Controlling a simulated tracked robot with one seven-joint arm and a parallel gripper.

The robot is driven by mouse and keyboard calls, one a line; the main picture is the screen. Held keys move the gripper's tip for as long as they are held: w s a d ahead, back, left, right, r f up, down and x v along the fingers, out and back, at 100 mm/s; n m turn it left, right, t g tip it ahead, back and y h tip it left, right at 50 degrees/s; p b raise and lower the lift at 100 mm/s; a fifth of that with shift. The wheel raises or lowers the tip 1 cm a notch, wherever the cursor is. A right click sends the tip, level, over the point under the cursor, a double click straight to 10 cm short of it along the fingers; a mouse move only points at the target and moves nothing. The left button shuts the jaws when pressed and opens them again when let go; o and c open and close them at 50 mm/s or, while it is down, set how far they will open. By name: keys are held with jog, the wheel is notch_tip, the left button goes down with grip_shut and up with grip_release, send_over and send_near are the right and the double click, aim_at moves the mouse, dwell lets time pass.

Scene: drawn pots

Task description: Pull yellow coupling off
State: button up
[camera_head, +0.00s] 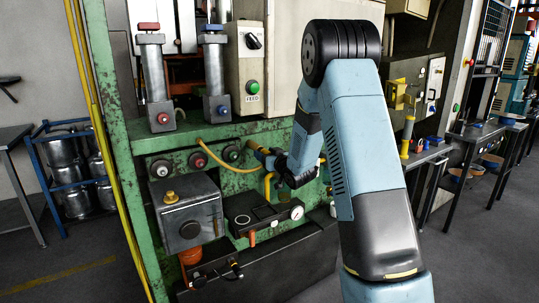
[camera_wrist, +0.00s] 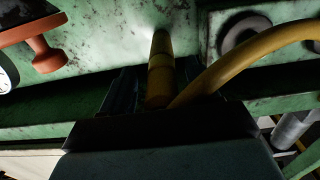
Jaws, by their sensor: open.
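The yellow coupling (camera_wrist: 160,66) shows in the wrist view as a short cylinder against the green machine panel, with a yellow hose (camera_wrist: 240,57) curving away to the right beside it. My gripper (camera_wrist: 157,82) is open, with its dark fingers on either side of the coupling's lower part. I cannot tell whether either finger touches it. In the head view the yellow hose (camera_head: 226,162) runs from a panel port toward my gripper (camera_head: 274,165), where the coupling is hard to make out behind my arm.
An orange-red valve handle (camera_wrist: 42,50) and part of a gauge lie left in the wrist view. In the head view, a grey box (camera_head: 188,214), a gauge (camera_head: 297,212) and a ledge crowd below the hose.

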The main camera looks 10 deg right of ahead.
jog(key=shift+w+a+r, duration=0.25)
jog(key=shift+a+r, duration=0.15)
jog(key=shift+a, duration=0.2)
dwell(0.3)
grip_shut()
dwell(0.4)
jog(key=shift+s+d+f, duration=0.2)
jog(key=shift+s+f, duration=0.1)
jog(key=shift+s, duration=0.15)
jog(key=shift+d+v, duration=0.15)
jog(key=shift+v, duration=1.05)
jog(key=shift+d+v, duration=0.1)
jog(key=shift+v, duration=1.05)
